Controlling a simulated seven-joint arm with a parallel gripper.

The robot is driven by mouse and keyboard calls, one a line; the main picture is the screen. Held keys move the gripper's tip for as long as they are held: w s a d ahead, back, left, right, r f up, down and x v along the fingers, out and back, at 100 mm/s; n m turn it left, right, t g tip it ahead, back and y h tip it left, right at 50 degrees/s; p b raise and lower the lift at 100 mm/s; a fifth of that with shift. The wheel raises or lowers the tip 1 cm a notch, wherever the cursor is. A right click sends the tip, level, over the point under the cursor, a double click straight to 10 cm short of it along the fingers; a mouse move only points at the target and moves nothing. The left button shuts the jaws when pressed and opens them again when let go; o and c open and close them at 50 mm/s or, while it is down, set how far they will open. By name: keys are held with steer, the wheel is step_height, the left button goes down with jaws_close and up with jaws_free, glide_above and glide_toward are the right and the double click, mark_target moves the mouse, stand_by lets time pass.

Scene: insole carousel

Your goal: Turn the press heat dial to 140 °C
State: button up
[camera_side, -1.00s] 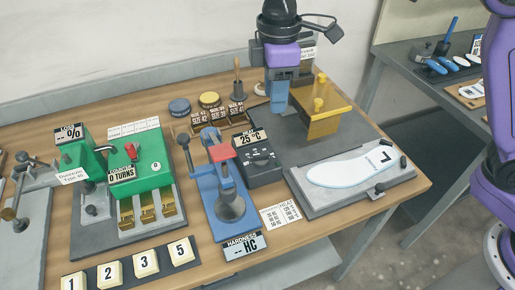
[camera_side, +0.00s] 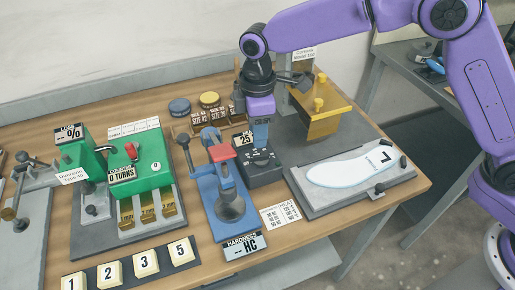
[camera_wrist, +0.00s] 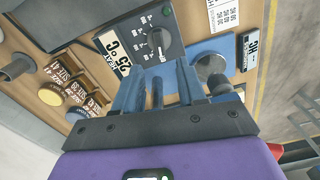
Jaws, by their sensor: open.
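The heat dial (camera_wrist: 160,42) is a dark knob on the dark control box (camera_side: 266,174), ringed by small white marks in the wrist view. Its heat display (camera_wrist: 113,47) reads 25 °C. My gripper (camera_side: 261,146) is above and behind the box in the side view, pointing down, with its blue fingers hiding part of the box top and display. In the wrist view my gripper (camera_wrist: 157,80) is open and empty, the dial ahead of the fingertips. I see no contact with the dial. The knob's exact pointing is too small to tell.
The blue hardness tester (camera_side: 224,190) with a red top stands close left of the box. The insole (camera_side: 352,168) lies on a grey plate to the right. A gold block (camera_side: 322,118) stands behind. A printed card (camera_side: 281,215) lies in front.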

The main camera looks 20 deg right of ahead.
mark_target(257, 154)
step_height(257, 154, down, 7)
steer(key=shift+r, duration=0.1)
stand_by(0.3)
jaws_close()
